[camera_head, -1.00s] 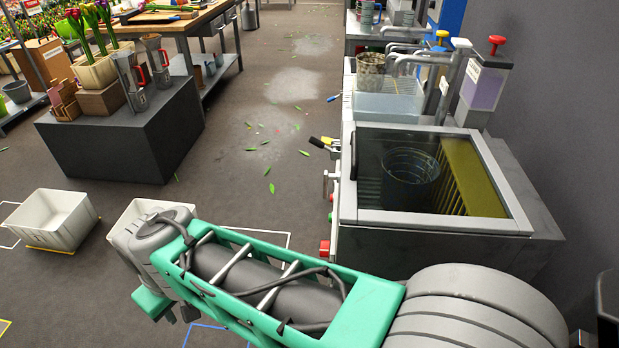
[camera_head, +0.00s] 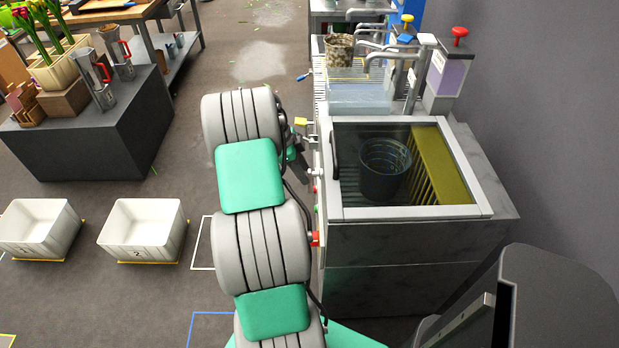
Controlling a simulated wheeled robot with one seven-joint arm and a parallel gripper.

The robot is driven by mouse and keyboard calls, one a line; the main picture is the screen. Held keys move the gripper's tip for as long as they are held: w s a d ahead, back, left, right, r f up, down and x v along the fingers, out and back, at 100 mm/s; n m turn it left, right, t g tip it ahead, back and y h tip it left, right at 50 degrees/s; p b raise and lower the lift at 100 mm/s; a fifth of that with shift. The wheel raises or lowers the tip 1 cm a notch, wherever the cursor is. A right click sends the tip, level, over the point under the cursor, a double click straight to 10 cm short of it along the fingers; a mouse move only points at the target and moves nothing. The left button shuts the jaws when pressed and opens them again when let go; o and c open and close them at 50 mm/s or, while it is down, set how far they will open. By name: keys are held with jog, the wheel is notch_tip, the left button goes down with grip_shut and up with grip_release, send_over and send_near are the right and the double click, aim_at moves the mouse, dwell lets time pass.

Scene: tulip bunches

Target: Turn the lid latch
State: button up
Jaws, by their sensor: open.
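The machine's lid (camera_head: 472,200) is a clear panel in a pale frame, lying shut over a tank with a dark mesh basket (camera_head: 385,168) inside. A dark handle (camera_head: 335,157) runs along its left edge. A small yellow-tipped lever (camera_head: 301,122) sticks out from the machine's left side; I cannot tell whether it is the lid latch. My gripper (camera_head: 296,158) shows only as a dark part beside that side, just below the yellow tip. It is open, but my arm hides most of it, and contact cannot be judged.
A red button (camera_head: 314,239) is low on the machine's left side, close to my arm. Two white bins (camera_head: 38,228) (camera_head: 143,230) stand on the floor at left. A dark grey block (camera_head: 90,135) stands behind them. Open floor lies between the block and the machine.

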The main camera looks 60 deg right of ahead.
jog(key=x, duration=0.6)
jog(key=shift+c, duration=0.5)
grip_shut()
dwell(0.8)
